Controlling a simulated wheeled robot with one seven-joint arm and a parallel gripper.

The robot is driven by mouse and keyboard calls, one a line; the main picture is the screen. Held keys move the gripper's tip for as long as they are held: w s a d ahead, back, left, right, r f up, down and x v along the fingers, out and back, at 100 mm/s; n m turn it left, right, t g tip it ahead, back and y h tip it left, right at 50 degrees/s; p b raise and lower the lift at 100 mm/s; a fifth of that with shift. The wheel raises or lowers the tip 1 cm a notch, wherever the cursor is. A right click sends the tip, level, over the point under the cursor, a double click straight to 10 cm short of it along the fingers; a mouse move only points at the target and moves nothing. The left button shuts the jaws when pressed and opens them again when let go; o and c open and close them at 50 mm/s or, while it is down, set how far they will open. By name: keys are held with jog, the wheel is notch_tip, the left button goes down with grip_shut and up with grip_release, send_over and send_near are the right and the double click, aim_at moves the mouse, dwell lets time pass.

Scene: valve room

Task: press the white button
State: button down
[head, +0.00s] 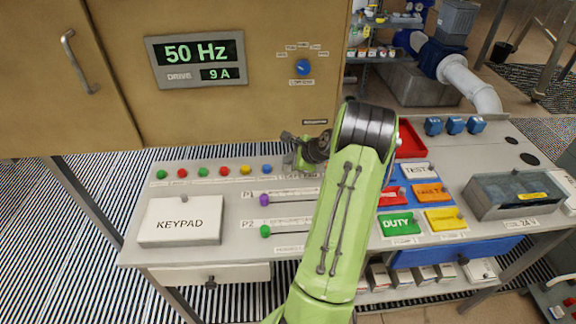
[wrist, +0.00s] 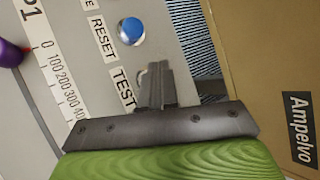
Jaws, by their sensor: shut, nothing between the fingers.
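No white button shows in either view. In the wrist view, my gripper (wrist: 156,84) is shut and empty, its fingers together over the panel beside the TEST label (wrist: 124,88). The spot beside that label is hidden behind the fingers. In the head view, my gripper (head: 299,161) is at the right end of the button row on the grey desk (head: 225,243), just right of the blue button (head: 266,168). The blue button is beside the RESET label in the wrist view (wrist: 131,31). Contact between fingertips and panel cannot be told.
Green, red and yellow (head: 244,169) buttons continue the row leftward. A purple slider knob (head: 264,198), a green slider knob (head: 265,231) and a KEYPAD cover (head: 181,219) are nearer. Coloured flip covers (head: 398,224) lie right of my arm. A brown cabinet (head: 230,115) rises behind the row.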

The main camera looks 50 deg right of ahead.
jog(key=shift+f, duration=0.3)
dwell(0.4)
jog(key=shift+r+p, duration=0.8)
jog(key=shift+r, duration=0.15)
notch_tip(320, 180, up, 5)
jog(key=p, duration=0.4)
jog(key=shift+r+p, duration=0.1)
jog(key=shift+p, duration=0.25)
